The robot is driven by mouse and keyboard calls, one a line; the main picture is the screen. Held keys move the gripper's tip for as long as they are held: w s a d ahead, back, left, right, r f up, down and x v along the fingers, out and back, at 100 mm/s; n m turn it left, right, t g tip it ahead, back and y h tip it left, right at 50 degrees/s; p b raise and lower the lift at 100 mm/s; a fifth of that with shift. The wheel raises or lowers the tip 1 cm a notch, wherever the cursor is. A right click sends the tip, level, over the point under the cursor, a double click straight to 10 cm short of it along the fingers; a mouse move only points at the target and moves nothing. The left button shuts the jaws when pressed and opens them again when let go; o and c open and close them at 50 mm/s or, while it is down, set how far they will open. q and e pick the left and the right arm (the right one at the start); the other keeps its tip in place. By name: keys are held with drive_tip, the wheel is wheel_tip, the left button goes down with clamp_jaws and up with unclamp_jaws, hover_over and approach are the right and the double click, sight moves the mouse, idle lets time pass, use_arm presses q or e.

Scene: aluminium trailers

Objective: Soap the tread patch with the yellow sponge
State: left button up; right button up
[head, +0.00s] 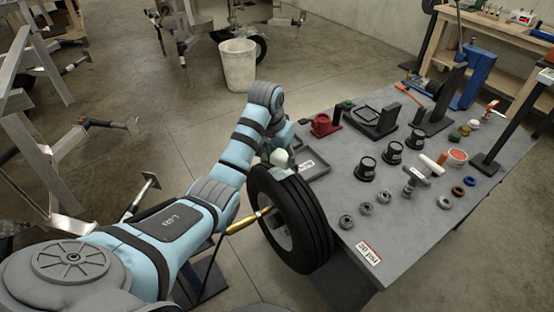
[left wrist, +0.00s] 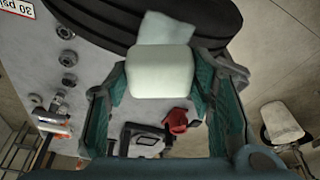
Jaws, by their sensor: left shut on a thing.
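My left gripper (head: 279,158) is at the top of the black tyre (head: 300,217), which stands upright at the table's near left edge. In the left wrist view its teal fingers (left wrist: 160,74) are shut on a pale, off-white block, the sponge (left wrist: 160,82); it looks whitish rather than yellow. The tread patch (left wrist: 166,28) is a pale square on the black tread, directly beyond the sponge. The sponge's far edge meets the patch in the picture; I cannot tell whether they touch. My right gripper is in neither view.
The grey table (head: 335,205) holds several dark cups, small rings, a red pot (head: 323,125) and a shallow dark tray (head: 312,163). A brass-coloured rod (head: 243,224) sticks out from the wheel's hub. A white bucket (head: 238,66) stands on the floor behind.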

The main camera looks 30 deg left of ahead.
sight(283, 153)
use_arm(q)
drive_tip(key=shift+w+v, duration=0.2)
drive_tip(key=shift+v, duration=0.8)
drive_tip(key=shift+w+v, duration=0.2)
drive_tip(key=shift+v, duration=0.8)
drive_tip(key=shift+r, duration=0.1)
